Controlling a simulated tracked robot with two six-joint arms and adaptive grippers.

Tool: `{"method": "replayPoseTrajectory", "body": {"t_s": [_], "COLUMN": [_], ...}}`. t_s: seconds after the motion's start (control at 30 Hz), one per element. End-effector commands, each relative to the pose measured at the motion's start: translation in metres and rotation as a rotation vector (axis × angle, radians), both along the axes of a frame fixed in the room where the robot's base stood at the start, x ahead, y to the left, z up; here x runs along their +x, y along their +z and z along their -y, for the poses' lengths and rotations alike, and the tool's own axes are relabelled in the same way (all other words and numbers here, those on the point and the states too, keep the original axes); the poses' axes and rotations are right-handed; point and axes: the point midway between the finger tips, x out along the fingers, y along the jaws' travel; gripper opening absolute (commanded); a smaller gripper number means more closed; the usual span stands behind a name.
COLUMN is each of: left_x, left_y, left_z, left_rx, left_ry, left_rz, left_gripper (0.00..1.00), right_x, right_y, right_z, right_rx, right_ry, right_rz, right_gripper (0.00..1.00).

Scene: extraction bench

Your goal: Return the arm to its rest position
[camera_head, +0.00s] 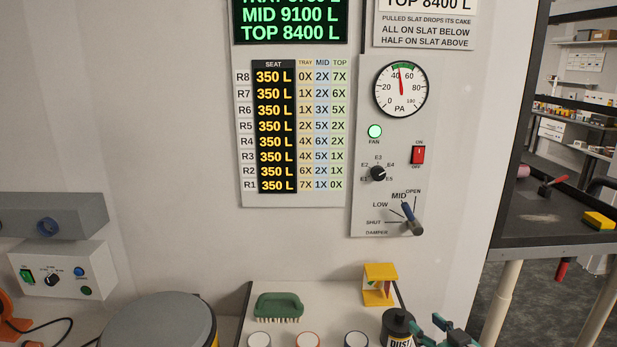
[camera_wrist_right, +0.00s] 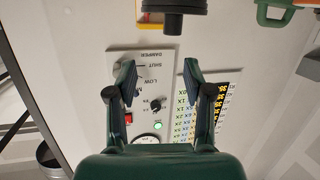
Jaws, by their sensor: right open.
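My right gripper (camera_head: 445,332) shows at the bottom right of the head view, in front of the bench and right of the dark DUST container (camera_head: 398,326). Its green fingers also show in the right wrist view (camera_wrist_right: 159,80), spread apart with nothing between them. Beyond them is the wall control panel (camera_wrist_right: 130,68), seen upside down and clear of the fingers. In the head view the damper lever (camera_head: 411,218) points up near the MID label. My left gripper is not in view.
A bench (camera_head: 325,291) below the panel holds a green brush (camera_head: 278,306), a yellow stand (camera_head: 379,284) and several round jars. A large drum (camera_head: 158,322) stands left. A dark shelf unit (camera_head: 545,230) is at the right.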

Motion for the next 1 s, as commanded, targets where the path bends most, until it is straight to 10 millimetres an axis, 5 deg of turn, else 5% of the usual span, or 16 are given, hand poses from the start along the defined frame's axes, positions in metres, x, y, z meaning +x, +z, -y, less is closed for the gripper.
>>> {"method": "replayPoseTrajectory", "body": {"t_s": [0.03,0.2,0.37,0.5,0.73,1.0], "left_x": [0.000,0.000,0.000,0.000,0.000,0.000], "left_y": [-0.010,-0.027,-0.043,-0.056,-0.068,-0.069], "left_z": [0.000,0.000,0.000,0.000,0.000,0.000], "left_rx": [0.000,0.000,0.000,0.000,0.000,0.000], "left_ry": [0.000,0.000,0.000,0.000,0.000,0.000], "left_rz": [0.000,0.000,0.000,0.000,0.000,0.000], "left_gripper": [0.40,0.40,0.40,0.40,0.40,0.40], "right_x": [-0.010,-0.061,-0.133,-0.210,-0.307,-0.331], "right_y": [-0.041,-0.157,-0.249,-0.311,-0.355,-0.360], "right_z": [-0.012,-0.052,-0.088,-0.116,-0.140,-0.144], "right_rx": [0.036,0.150,0.226,0.267,0.288,0.291], "right_ry": [-0.005,-0.045,-0.087,-0.127,-0.186,-0.204], "right_rz": [-0.086,-0.404,-0.715,-0.984,-1.291,-1.366], "right_gripper": [0.52,0.52,0.52,0.52,0.52,0.52]}}
